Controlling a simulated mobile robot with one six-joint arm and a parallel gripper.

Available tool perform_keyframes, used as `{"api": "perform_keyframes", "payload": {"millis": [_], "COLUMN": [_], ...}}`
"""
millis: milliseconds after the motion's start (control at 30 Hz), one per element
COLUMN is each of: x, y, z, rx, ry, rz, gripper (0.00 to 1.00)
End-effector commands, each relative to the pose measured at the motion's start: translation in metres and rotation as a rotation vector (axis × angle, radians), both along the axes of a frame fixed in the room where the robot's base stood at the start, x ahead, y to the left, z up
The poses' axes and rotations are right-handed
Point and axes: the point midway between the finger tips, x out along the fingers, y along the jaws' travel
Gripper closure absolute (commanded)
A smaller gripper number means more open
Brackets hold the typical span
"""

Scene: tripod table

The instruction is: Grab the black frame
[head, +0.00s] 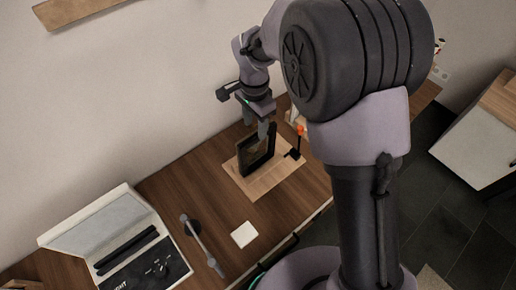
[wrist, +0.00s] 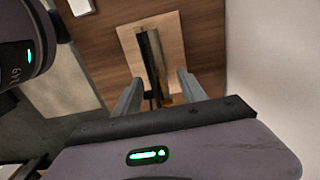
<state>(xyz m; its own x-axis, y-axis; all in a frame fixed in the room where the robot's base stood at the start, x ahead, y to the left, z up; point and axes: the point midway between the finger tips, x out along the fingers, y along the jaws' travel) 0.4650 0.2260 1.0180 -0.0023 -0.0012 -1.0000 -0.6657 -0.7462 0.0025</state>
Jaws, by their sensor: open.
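The black frame (head: 257,149) stands upright on a light wooden board (head: 232,172) on the brown table. In the wrist view the black frame (wrist: 150,55) is seen from above as a narrow dark strip on the board (wrist: 175,40). My gripper (head: 262,128) is just above the frame in the head view. In the wrist view my gripper (wrist: 158,88) is open, with one finger to each side of the strip. The frame's near end lies between the fingers in that view. I cannot tell whether either finger touches it.
A small black stand with an orange top (head: 300,131) is close right of the frame. A white square (head: 244,234), a grey bar on a dark base (head: 203,245) and an open case-like device (head: 125,240) lie to the left and front. A wall is behind.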

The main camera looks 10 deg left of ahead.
Motion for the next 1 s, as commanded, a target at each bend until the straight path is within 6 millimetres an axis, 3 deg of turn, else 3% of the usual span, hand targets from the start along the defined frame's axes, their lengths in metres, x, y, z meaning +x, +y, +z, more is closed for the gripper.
{"api": "perform_keyframes", "payload": {"millis": [267,433,633,667,900,1000], "x": [-0.002,-0.004,-0.004,-0.004,-0.004,-0.004], "y": [-0.002,-0.005,-0.005,-0.005,-0.005,-0.005], "z": [-0.033,-0.067,-0.068,-0.068,-0.068,-0.068], "rx": [0.000,0.000,0.001,0.001,0.001,0.001], "ry": [0.000,0.001,-0.002,-0.002,-0.002,-0.002], "rz": [0.000,0.000,0.000,0.000,0.000,0.000], "gripper": [0.51,0.51,0.51,0.53,1.00,1.00]}}
